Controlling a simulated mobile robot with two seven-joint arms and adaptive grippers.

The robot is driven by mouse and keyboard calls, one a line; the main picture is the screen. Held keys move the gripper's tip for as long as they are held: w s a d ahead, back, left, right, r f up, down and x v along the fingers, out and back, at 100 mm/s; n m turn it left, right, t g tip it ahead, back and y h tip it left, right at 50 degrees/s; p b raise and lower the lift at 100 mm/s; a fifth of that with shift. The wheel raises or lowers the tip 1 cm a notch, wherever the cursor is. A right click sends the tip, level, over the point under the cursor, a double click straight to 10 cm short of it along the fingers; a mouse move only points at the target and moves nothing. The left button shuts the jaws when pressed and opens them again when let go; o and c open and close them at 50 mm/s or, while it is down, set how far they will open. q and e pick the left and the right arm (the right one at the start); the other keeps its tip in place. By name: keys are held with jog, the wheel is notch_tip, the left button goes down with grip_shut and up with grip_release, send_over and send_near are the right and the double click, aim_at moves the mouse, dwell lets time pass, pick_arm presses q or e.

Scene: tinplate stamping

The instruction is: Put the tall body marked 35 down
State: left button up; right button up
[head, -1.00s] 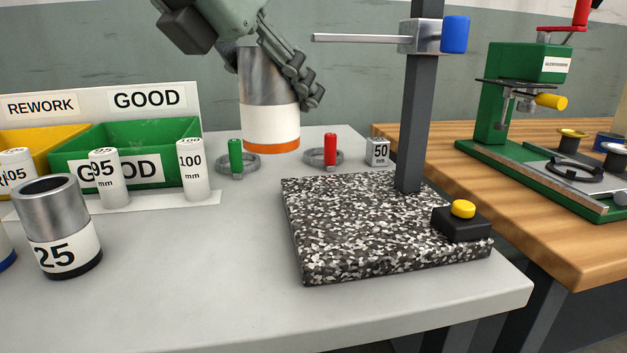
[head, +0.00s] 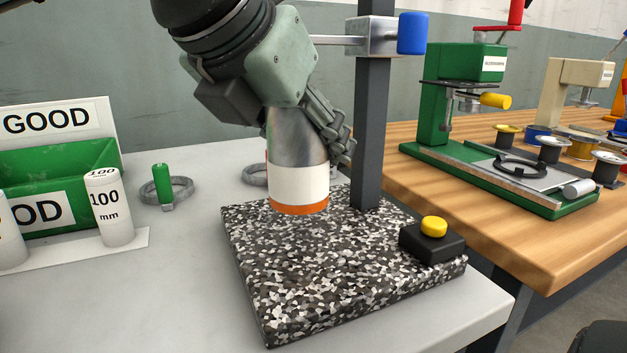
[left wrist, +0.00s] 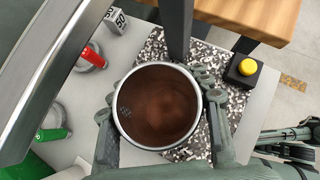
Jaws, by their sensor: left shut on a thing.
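The tall body (head: 298,185) is a bare metal cylinder with a white label and an orange band at its base; no number shows on the visible side. My left gripper (head: 335,150) is shut on it and holds it upright over the rear part of the speckled stone plate (head: 330,290). I cannot tell whether its base touches the plate. In the left wrist view, the body's open round mouth (left wrist: 157,106) sits between both fingers, with a brown inside. What looks like my right gripper (left wrist: 292,145) shows at the lower right there, its jaws unclear.
A dark post (head: 371,130) with a side arm and blue knob (head: 412,33) rises close right of the body. A black block with a yellow button (head: 433,227) sits on the plate's right. The plate's front is clear. The 100 mm cylinder (head: 108,208) stands left.

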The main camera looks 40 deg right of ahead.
aim_at(314, 182)
pick_arm(q)
jog(key=shift+s+d+f, duration=0.1)
jog(key=shift+f, duration=2)
pick_arm(e)
jog(key=shift+w+r, duration=0.1)
pick_arm(q)
jog(key=shift+f, duration=0.1)
pick_arm(e)
jog(key=shift+w+a+r+t, duration=0.3)
jog(key=shift+a+r+t, duration=0.1)
jog(key=shift+r, duration=0.25)
pick_arm(q)
jog(key=o, duration=1.3)
pick_arm(e)
jog(key=shift+a+r+y, duration=0.1)
jog(key=shift+r+y, duration=0.05)
jog(key=shift+y, duration=0.15)
